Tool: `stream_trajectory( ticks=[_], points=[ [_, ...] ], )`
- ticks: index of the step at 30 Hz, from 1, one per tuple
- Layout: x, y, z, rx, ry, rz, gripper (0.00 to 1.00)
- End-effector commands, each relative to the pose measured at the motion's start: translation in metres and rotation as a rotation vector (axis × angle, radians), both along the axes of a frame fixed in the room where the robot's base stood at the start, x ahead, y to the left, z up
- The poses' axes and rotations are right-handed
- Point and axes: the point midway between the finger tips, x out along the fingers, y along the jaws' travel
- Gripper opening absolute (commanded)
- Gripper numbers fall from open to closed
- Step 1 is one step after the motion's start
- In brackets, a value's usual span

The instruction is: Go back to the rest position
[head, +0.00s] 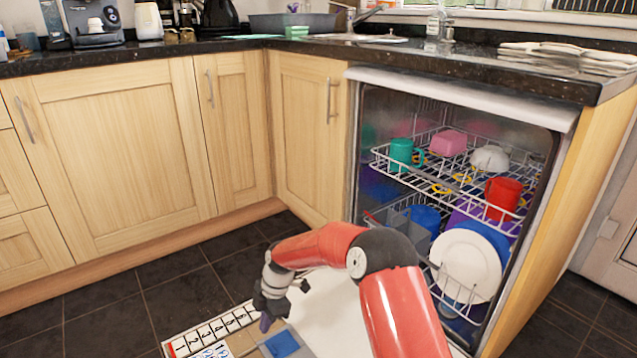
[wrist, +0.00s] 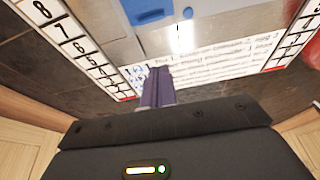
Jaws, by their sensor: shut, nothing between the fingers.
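My gripper (head: 266,322) is at the end of my red arm, low in front of the dishwasher in the head view, pointing down over a board with numbered strips (head: 213,330). In the wrist view my gripper (wrist: 157,72) shows as narrow purple fingers closed together, with nothing between them. The board's numbered edge (wrist: 75,48) and a blue patch (wrist: 148,10) show beyond the fingers. I cannot tell how high the fingertips are above the board.
An open dishwasher (head: 352,200) with loaded racks stands right of my arm; its upper rack (head: 385,158) sticks out slightly. Wooden cupboards (head: 110,150) and a dark granite counter (head: 150,54) line the back. Tiled floor (head: 120,295) is clear at left.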

Motion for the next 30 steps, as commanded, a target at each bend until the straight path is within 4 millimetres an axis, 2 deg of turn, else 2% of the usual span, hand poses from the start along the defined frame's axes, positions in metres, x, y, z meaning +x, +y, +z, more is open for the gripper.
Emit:
stream_trajectory(
  ticks=[5, 8, 14, 21, 27, 30],
  points=[
    [0.003, -0.034, 0.074, -0.065, -0.047, -0.171, 0.00],
    [-0.002, -0.064, 0.123, -0.108, -0.078, -0.322, 0.00],
    [-0.025, -0.123, 0.210, -0.168, -0.135, -0.645, 0.00],
    [-0.075, -0.193, 0.297, -0.177, -0.188, -1.063, 0.00],
    [-0.131, -0.245, 0.350, -0.127, -0.209, -1.425, 0.00],
    [-0.162, -0.268, 0.369, -0.083, -0.207, -1.607, 0.00]
  ],
)
